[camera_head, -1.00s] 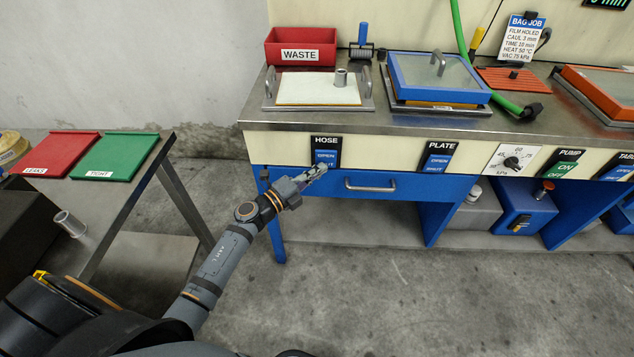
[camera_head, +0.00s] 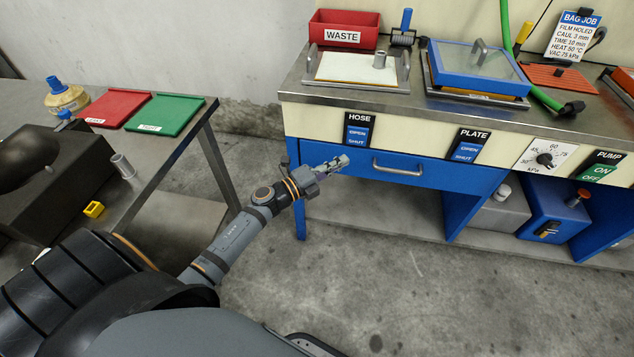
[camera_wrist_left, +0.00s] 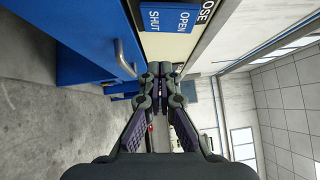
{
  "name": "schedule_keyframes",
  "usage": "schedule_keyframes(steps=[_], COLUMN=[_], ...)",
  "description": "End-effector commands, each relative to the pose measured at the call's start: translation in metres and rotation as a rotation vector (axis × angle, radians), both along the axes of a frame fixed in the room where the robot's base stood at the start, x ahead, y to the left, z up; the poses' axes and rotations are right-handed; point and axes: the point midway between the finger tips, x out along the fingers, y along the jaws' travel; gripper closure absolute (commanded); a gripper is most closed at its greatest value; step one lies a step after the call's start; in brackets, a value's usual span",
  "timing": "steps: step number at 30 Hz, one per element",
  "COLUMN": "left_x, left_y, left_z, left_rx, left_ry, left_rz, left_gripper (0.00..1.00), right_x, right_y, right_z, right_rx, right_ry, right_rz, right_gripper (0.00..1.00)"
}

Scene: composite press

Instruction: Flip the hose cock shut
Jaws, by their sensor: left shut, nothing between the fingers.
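The hose cock (camera_head: 356,135) is a blue rocker marked OPEN above SHUT, on a black HOSE panel on the bench's cream front. I cannot tell for sure which half is pressed in. It also shows at the top of the left wrist view (camera_wrist_left: 168,19), sideways and partly cut off. My left gripper (camera_head: 342,160) is shut and empty, with its tips just below and left of the rocker, in front of the blue drawer. In the left wrist view its fingertips (camera_wrist_left: 161,70) meet, apart from the rocker. My right gripper is not in view.
The blue drawer's metal handle (camera_head: 398,167) lies right of my left gripper. The PLATE rocker (camera_head: 467,150) and a dial (camera_head: 545,158) are farther right. A side table with a red board (camera_head: 112,107) and green board (camera_head: 165,113) stands left. Open floor lies in front.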

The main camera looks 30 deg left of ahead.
Motion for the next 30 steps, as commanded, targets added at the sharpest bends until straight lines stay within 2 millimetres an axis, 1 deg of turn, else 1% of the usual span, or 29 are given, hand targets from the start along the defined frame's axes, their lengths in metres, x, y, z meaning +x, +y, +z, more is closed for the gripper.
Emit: schedule_keyframes(steps=[1,2,6,8,9,12,15,21,30], left_x=[-0.009,-0.015,-0.039,-0.048,-0.052,-0.06,-0.064,-0.065,-0.065], left_y=[0.005,0.008,0.021,0.026,0.028,0.033,0.036,0.036,0.036], left_z=[-0.005,-0.006,-0.01,-0.011,-0.01,-0.011,-0.01,-0.01,-0.011], left_rx=[0.004,0.006,0.004,0.004,0.003,0.003,0.001,0.0,0.0], left_ry=[0.003,0.004,0.005,0.005,0.003,0.002,0.002,0.0,0.0], left_rz=[-0.001,-0.002,-0.003,-0.004,-0.005,-0.004,-0.003,-0.001,-0.001], left_gripper=[1.0,1.0,1.0,1.0,1.0,1.0,1.0,1.0,1.0], right_x=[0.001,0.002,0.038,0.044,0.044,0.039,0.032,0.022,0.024], right_y=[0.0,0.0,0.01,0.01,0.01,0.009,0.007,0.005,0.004], right_z=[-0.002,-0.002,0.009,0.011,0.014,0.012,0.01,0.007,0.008], right_rx=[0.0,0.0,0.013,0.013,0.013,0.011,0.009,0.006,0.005], right_ry=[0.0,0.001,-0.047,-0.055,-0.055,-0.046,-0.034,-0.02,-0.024], right_rz=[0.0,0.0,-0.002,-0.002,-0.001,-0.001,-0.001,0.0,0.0], right_gripper=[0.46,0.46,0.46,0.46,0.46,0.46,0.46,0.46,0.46])
